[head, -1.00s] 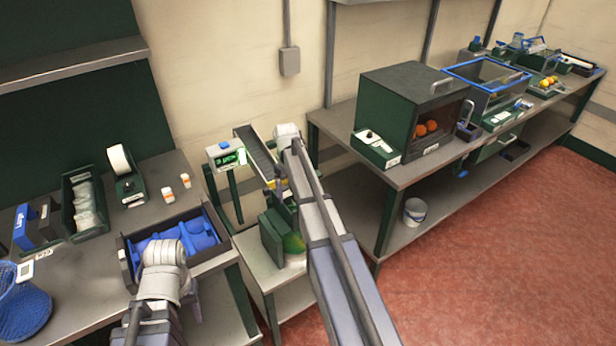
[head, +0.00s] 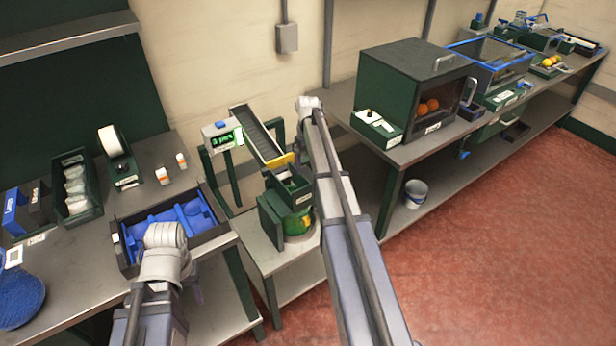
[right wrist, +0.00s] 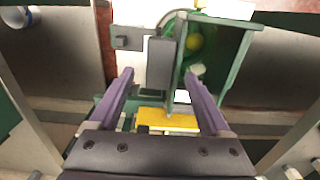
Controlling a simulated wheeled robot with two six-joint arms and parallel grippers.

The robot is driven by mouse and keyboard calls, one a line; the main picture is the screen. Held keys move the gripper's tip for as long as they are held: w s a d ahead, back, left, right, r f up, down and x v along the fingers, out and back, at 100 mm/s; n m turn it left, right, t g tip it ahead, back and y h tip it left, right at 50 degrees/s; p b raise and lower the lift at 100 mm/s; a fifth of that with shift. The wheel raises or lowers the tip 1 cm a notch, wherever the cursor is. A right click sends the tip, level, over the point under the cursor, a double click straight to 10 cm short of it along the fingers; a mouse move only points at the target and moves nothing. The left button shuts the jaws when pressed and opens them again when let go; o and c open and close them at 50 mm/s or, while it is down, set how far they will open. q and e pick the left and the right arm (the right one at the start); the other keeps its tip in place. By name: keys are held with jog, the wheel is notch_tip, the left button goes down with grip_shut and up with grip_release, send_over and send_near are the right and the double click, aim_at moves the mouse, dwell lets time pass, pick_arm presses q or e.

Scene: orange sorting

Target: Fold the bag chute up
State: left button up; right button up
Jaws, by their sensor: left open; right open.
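The green bag chute (head: 290,187) stands below the low end of a dark sloping ramp (head: 258,135), with a yellow bar (head: 280,161) between them. In the right wrist view the chute (right wrist: 236,62) is an open green frame, with a yellow fruit (right wrist: 193,42) visible at its far end. My right gripper (right wrist: 158,74) is open and empty, its purple fingers spread above a dark grey block (right wrist: 161,62) beside the chute; the yellow bar (right wrist: 167,121) lies nearer the palm. My right fingers are hidden in the head view. My left gripper (head: 166,236) is over a tray; its fingertips are hidden.
The dark tray (head: 128,255) with a blue insert sits on the left bench. A dark green cabinet (head: 385,85) with oranges stands on the right bench. Red floor (head: 480,240) is clear at right.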

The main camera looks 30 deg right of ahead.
aim_at(309, 173)
notch_tip(309, 173, down, 4)
jog(key=shift+r+b, duration=0.25)
jog(key=shift+b, duration=1)
pick_arm(q)
notch_tip(309, 173, down, 4)
jog(key=shift+r, duration=0.25)
pick_arm(e)
jog(key=shift+r, duration=0.1)
jog(key=c, duration=0.6)
pick_arm(q)
jog(key=shift+a, duration=0.1)
pick_arm(e)
jog(key=shift+d, duration=0.15)
grip_shut()
